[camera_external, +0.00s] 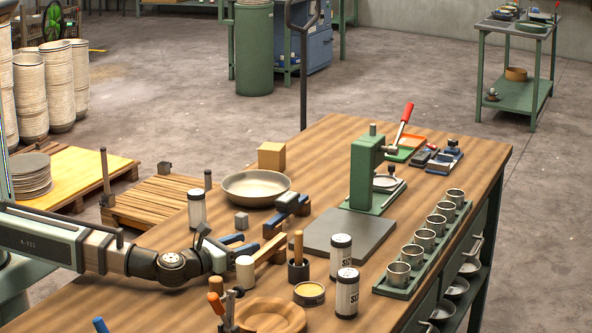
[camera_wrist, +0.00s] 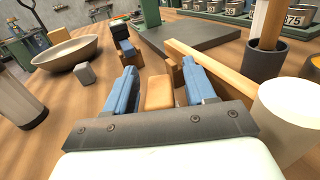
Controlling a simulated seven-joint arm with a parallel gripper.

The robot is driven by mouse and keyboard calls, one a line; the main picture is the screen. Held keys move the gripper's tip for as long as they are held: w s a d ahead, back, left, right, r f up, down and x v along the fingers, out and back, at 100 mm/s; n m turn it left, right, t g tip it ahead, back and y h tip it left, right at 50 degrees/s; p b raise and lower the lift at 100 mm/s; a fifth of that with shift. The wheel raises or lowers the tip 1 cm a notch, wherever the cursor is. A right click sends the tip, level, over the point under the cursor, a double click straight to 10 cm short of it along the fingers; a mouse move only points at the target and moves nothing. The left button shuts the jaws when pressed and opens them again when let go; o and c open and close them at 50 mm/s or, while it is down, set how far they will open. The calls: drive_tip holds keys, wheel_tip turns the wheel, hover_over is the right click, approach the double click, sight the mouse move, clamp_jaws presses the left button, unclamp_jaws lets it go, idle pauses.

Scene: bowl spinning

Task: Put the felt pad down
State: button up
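My gripper (camera_external: 238,245) is low over the left side of the workbench, its two blue fingers apart. In the wrist view my gripper (camera_wrist: 160,88) has a small tan pad-like piece with rounded corners (camera_wrist: 158,93) between the fingers. It may be the felt pad. Narrow gaps seem to show beside it, and I cannot tell whether the fingers touch it or it lies beneath them. I cannot make this piece out in the external view.
A shallow bowl (camera_external: 256,187), a small grey cube (camera_external: 241,220) and a white canister (camera_external: 196,208) stand behind. A dark flat plate (camera_external: 350,234) lies to the right.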

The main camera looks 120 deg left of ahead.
drive_tip(key=shift+r, duration=0.15)
drive_tip(key=v, duration=1.2)
idle(0.4)
drive_tip(key=x, duration=1.2)
drive_tip(key=shift+a+f, duration=0.1)
drive_tip(key=shift+f, duration=0.1)
drive_tip(key=shift+c, duration=0.2)
clamp_jaws()
drive_tip(key=shift+r, duration=0.1)
